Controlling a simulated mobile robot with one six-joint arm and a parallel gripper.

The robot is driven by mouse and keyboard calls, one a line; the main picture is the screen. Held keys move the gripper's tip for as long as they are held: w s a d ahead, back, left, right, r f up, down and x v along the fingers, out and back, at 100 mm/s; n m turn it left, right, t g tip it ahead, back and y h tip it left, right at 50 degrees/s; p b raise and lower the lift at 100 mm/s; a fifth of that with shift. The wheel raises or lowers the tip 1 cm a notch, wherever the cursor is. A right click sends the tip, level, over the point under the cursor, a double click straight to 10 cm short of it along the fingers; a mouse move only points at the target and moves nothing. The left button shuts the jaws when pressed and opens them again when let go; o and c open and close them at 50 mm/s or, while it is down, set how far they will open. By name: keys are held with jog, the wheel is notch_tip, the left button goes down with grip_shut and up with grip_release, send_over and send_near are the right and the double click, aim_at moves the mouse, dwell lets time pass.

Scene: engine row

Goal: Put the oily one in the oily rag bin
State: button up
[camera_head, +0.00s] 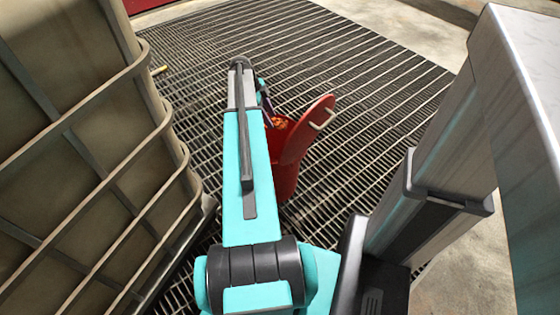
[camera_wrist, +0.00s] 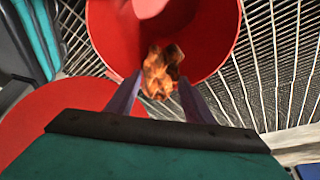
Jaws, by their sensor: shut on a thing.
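The red bin (camera_head: 286,182) stands on the grating with its round red lid (camera_head: 308,128) tipped open. In the wrist view the open bin (camera_wrist: 105,30) fills the top, and a red disc that looks like the lid (camera_wrist: 45,125) is at lower left. My gripper (camera_wrist: 160,95) is shut on a crumpled orange-brown rag (camera_wrist: 160,70), held at its fingertips over the bin's mouth. The rag also shows as an orange patch in the head view (camera_head: 282,123). My arm hides part of the bin there. I cannot tell whether the rag touches the bin's inside.
A large beige tank in a bar cage (camera_head: 90,150) stands close on the left of my arm. Metal grating (camera_head: 370,70) covers the floor around the bin, with free room beyond it. A small yellow item (camera_head: 159,70) lies near the tank.

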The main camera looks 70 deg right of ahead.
jog(key=shift+f+b, duration=0.55)
jog(key=shift+f, duration=0.75)
jog(key=o, duration=1.1)
jog(key=p+v, duration=0.2)
jog(key=v, duration=1.1)
jog(key=shift+r, duration=0.4)
